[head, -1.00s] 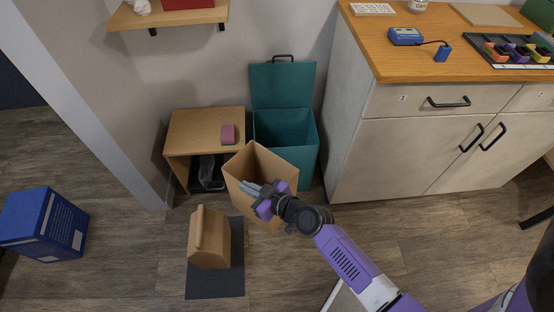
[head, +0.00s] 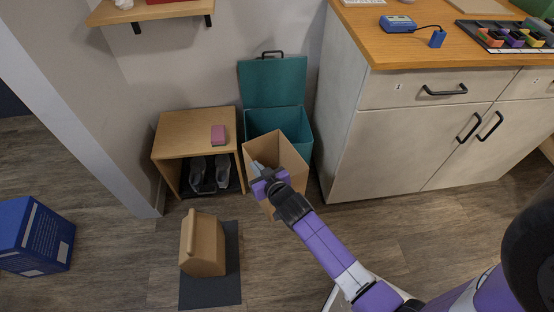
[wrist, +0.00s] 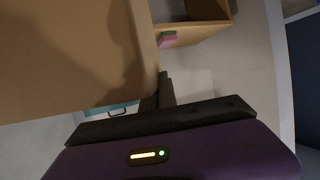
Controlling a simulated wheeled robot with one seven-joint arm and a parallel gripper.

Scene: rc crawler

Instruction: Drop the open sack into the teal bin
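The open sack (head: 288,165) is a brown paper bag with its mouth up, held in front of the teal bin. The teal bin (head: 262,122) stands by the back wall with its lid raised, and the sack hides part of its front. My gripper (head: 262,174) is at the sack's left side, and its fingers appear closed on the sack's wall. In the wrist view, the sack's brown wall (wrist: 70,50) fills the upper left beside my fingers (wrist: 160,92). A closed, folded-top sack (head: 203,243) stands upright on a dark mat (head: 230,280).
A wooden stool-like shelf (head: 190,128) with a pink sponge (head: 218,134) on top and shoes inside stands left of the bin. A cabinet (head: 400,145) stands to the right. A blue box (head: 35,235) is on the floor at far left.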

